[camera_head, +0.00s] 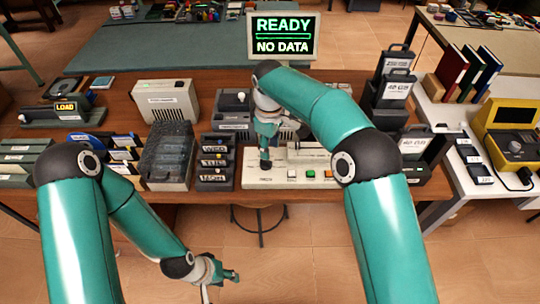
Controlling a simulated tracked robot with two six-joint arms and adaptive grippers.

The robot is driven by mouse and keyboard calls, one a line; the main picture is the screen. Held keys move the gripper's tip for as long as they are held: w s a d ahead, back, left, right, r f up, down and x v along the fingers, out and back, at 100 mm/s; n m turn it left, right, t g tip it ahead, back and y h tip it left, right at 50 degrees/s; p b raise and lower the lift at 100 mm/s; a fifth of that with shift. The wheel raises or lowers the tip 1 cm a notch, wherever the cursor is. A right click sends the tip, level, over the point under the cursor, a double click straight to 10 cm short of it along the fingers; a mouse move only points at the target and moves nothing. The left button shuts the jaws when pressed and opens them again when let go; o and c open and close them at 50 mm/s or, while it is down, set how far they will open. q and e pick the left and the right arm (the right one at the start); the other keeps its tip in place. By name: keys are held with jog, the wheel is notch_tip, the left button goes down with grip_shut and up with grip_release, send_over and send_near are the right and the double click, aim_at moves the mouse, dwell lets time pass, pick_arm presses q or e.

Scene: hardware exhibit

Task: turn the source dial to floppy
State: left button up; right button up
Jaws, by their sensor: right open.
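A cream console (275,183) stands at the middle of the table's front edge, with a row of small buttons (311,173) in white, green and orange. My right gripper (265,164) points down over the left part of this console, where the dial seems to be. It is open; the gripper hides the dial, so I cannot see its setting or whether the fingers touch it. My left gripper (224,284) hangs low in front of the table, away from the console, with its fingers apart and empty. A screen (282,37) behind reads "READY" and "NO DATA".
Labelled dark trays (215,161) and a clear-lidded box (168,152) stand left of the console. Dark drive boxes (395,92) stand to its right. A yellow device (510,135) is on the white side table. A stool (260,225) stands below the table's front edge.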

aim_at(270, 162)
notch_tip(270, 162, up, 6)
jog(key=shift+f, duration=0.15)
dwell(0.6)
